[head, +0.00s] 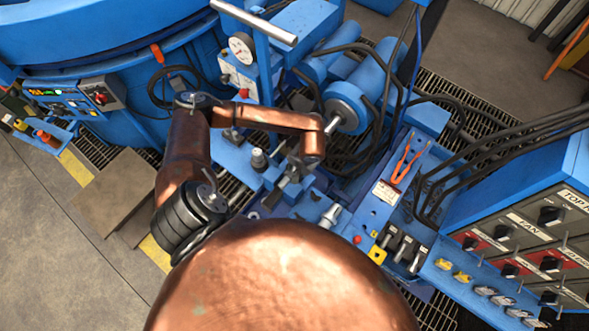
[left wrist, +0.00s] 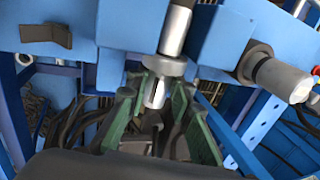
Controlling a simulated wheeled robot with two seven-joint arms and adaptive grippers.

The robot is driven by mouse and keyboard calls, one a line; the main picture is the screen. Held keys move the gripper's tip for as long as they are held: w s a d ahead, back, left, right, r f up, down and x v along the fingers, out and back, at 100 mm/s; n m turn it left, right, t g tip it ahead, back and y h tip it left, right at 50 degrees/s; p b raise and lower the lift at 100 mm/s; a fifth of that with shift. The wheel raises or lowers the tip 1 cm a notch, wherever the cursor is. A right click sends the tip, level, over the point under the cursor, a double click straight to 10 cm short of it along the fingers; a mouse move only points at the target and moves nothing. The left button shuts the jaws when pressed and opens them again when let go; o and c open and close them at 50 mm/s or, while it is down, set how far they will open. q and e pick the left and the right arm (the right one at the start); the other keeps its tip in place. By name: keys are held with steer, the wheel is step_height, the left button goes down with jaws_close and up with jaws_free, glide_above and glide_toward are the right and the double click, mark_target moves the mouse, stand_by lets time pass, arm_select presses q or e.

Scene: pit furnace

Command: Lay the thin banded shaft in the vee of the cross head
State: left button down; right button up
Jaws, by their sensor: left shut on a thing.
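My left gripper (head: 287,178) is over the blue bench in the middle of the head view. Its green fingers (left wrist: 157,108) in the left wrist view are shut on a slim grey metal shaft (left wrist: 175,30). The shaft has a wider collar just beyond the fingertips and runs away from me. It passes in front of or between blue blocks (left wrist: 125,25); I cannot tell whether it touches them. I cannot make out the vee of the cross head for certain. In the head view the shaft is too small and covered to tell apart. My right gripper is not in view.
A grey cylinder with a flange (left wrist: 285,78) sticks out of the blue frame at the right. A silver bar (head: 255,22) tops a blue post. Orange-handled pliers (head: 408,160) lie on a blue panel. Black hoses and a switch cabinet (head: 535,235) crowd the right side.

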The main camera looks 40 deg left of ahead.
arm_select(q)
steer(key=shift+f, duration=0.1)
steer(key=c, duration=1.6)
jaws_free()
steer(key=v, duration=1.2)
